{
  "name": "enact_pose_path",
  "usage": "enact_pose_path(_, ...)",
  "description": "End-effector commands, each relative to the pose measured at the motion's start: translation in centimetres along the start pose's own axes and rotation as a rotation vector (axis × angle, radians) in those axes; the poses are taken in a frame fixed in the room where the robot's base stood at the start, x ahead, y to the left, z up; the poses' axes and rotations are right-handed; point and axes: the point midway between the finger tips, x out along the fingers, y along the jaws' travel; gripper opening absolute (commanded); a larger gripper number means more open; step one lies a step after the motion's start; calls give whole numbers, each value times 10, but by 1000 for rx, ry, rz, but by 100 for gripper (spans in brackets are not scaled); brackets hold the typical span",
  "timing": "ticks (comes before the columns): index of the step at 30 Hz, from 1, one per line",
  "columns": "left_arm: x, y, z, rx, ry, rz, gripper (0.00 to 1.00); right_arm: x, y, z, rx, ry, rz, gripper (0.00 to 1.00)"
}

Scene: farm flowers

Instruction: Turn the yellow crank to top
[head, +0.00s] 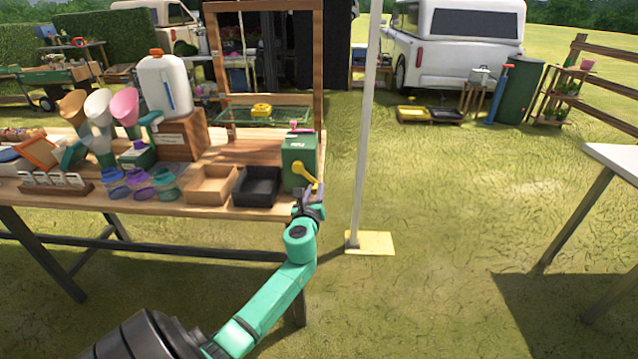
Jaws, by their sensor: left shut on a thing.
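The yellow crank (304,172) sits on the front face of a green box (293,153) at the right end of the wooden table. Its arm slants from the upper left down to the lower right. My left gripper (313,190) is at the crank's lower right end, shut on it. The gripper's fingers partly hide that end, so the crank's handle is hard to make out. My right gripper is not in view.
Left of the green box on the table (140,205) are a black tray (257,186) and a wooden tray (211,184). A metal pole (366,120) with a yellow foot stands just right of the table. Open grass lies farther right, before a white table (615,160).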

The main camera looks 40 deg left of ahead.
Motion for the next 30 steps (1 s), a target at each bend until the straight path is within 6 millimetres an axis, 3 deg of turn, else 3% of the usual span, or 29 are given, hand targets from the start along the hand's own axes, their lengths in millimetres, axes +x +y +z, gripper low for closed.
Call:
enact_pose_path(21,-3,47,-5,670,43,58,0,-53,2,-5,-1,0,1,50)
enact_pose_path(30,-4,61,-2,865,54,75,0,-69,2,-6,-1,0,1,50)
